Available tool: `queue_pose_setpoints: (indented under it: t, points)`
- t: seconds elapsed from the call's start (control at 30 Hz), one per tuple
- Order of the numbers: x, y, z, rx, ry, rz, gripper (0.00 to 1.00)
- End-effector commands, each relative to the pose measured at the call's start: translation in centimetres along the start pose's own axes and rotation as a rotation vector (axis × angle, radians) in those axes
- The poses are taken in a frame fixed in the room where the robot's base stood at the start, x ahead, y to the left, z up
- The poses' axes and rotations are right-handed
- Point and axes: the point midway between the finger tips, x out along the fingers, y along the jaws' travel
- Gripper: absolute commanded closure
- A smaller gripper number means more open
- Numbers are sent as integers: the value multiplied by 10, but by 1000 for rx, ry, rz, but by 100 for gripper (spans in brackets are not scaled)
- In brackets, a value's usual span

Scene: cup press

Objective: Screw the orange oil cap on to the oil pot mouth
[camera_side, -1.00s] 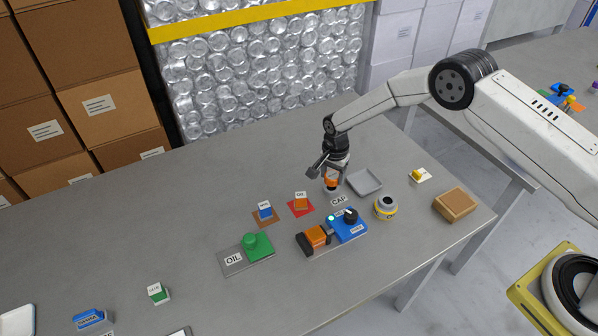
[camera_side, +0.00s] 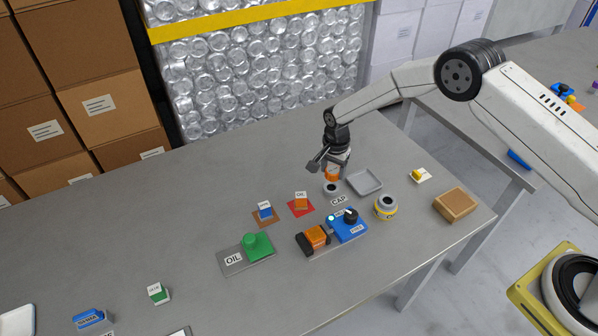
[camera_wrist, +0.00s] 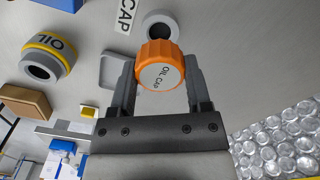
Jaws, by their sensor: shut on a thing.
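The cap (camera_side: 332,173) is held just above a small grey round stand (camera_side: 331,188) by the CAP label. In the wrist view the cap sits between both fingers, and the stand's dark hole (camera_wrist: 159,30) shows beyond it. The oil pot (camera_side: 385,207) is grey with a yellow band, to the right of the stand. It also shows at the upper left of the wrist view (camera_wrist: 48,56), with its dark open mouth uncovered.
A grey tray (camera_side: 365,182) lies between stand and pot, farther back. A blue device with a black knob (camera_side: 347,226) stands in front.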

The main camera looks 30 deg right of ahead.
Motion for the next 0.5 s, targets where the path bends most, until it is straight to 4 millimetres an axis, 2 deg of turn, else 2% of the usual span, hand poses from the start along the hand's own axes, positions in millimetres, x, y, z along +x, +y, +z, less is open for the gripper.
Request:
queue_pose_setpoints:
  t: [0.3, 0.5]
  points:
    - [-41, -1, 0, 0, 1, -3, 100]
    - [-44, 19, -2, 2, 0, 0, 100]
